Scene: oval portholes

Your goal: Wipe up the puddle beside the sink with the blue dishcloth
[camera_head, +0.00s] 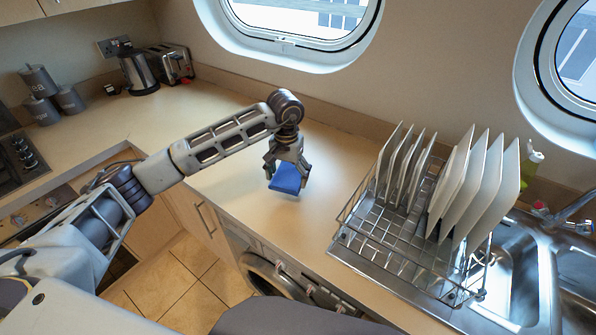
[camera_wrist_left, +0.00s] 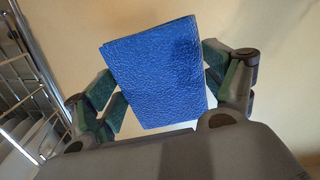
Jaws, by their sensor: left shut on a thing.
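The blue dishcloth (camera_head: 286,179) is a folded, textured blue block held in my left gripper (camera_head: 285,170). In the left wrist view the cloth (camera_wrist_left: 155,72) sits between the two fingers of the gripper (camera_wrist_left: 163,82), which is shut on it. The gripper points down over the counter, left of the dish rack; I cannot tell whether the cloth touches the surface. I cannot make out a puddle on the counter. The sink (camera_head: 515,275) is at the right edge, partly behind the rack. My right gripper is not in view.
A wire dish rack (camera_head: 375,243) with several upright plates (camera_head: 487,190) stands between the cloth and the sink. A kettle (camera_head: 138,72), toaster (camera_head: 170,64) and grey canisters (camera_head: 40,82) are at the back left. The counter (camera_head: 335,150) around the gripper is clear.

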